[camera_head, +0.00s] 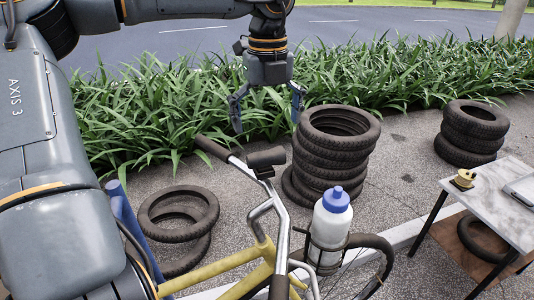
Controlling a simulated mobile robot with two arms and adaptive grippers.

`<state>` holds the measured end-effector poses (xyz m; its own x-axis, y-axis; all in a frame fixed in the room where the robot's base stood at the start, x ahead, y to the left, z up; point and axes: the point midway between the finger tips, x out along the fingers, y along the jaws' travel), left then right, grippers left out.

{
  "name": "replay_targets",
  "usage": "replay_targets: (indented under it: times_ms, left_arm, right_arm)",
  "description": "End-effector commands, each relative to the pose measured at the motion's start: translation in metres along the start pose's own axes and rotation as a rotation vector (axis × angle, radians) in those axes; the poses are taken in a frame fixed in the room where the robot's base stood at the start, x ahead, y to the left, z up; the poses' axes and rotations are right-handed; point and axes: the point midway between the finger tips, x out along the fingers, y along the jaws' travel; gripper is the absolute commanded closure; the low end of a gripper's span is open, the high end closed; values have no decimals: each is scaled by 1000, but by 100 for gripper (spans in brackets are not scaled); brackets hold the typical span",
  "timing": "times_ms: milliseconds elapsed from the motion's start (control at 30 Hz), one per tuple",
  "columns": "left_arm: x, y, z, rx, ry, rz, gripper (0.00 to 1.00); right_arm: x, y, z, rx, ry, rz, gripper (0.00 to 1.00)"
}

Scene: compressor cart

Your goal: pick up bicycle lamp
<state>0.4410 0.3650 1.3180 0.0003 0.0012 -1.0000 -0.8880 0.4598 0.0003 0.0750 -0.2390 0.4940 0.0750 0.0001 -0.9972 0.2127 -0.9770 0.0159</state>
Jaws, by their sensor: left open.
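A dark lamp-like block (266,158), which looks like the bicycle lamp, sits on the silver handlebar (262,212) of a yellow bicycle (215,268). My left gripper (266,122) points down with its two fingers spread apart. It is open and empty, and in the picture it appears just above the lamp. I cannot tell the exact height or depth gap between them. My right gripper is not in view.
A white bottle with a blue cap (331,220) stands in a holder beside the handlebar. Stacked tyres (333,150) stand behind it, with more tyres at left (178,215) and right (471,135). A marble-topped table (490,200) is at right. Green plants line the back.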

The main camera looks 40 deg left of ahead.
Motion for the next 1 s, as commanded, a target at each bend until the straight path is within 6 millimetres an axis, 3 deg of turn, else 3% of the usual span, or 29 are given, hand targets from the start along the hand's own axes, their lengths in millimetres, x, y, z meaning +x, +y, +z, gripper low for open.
replay_targets:
  times_ms: [133,433,533,700,967,1000]
  left_arm:
    - [24,1,0,0,3,2,0]
    - [47,4,-3,2,5,1,0]
    - [61,7,-6,2,6,2,0]
    - [83,7,-5,-1,2,0,0]
    - [88,6,-4,-1,-1,-2,0]
    - [88,6,-4,-1,-1,-2,6]
  right_arm:
    - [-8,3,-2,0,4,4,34]
    - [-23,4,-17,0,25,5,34]
    - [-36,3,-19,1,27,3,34]
    - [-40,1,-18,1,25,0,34]
    - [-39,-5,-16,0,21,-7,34]
    - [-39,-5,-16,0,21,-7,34]
